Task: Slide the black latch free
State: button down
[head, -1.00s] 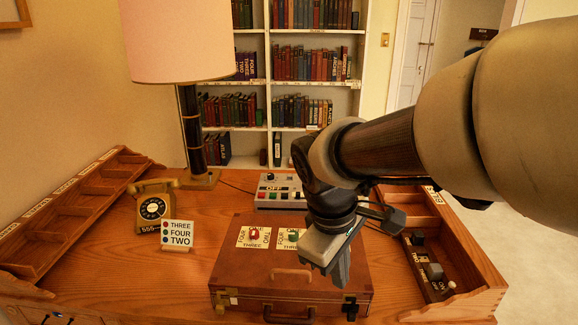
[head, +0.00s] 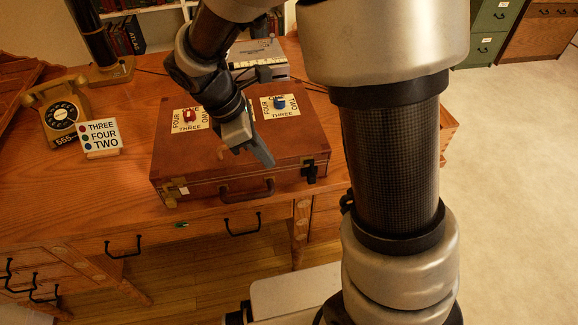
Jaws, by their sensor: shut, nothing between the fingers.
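The brown briefcase (head: 215,172) lies closed on the wooden desk, its handle facing front. A black latch (head: 311,171) is at the right of its front edge. A darker brass-like latch (head: 170,194) is at the left front, beside a small pale tag. My gripper (head: 266,160) is shut and empty, pointing down over the front part of the lid, left of the black latch and apart from it. A red dial (head: 190,116) and a blue dial (head: 280,103) sit on lettered plates on the lid; my arm hides the lid between them.
A sign reading THREE FOUR TWO (head: 100,136) and a yellow rotary phone (head: 60,110) stand left of the case. A grey device (head: 257,50) stands behind it. Drawers with black handles (head: 243,226) are below the desk front. Open floor lies at the right.

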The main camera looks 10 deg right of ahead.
aim_at(311, 177)
jog(key=b+x, duration=0.2)
jog(key=x, duration=0.8)
jog(key=shift+b, duration=0.4)
jog(key=d, duration=0.3)
jog(key=shift+d+r, duration=0.1)
jog(key=shift+d, duration=0.4)
jog(key=shift+s, duration=0.1)
jog(key=shift+d+r, duration=0.1)
jog(key=shift+d, duration=0.25)
jog(key=shift+d+p, duration=0.3)
jog(key=shift+d, duration=0.75)
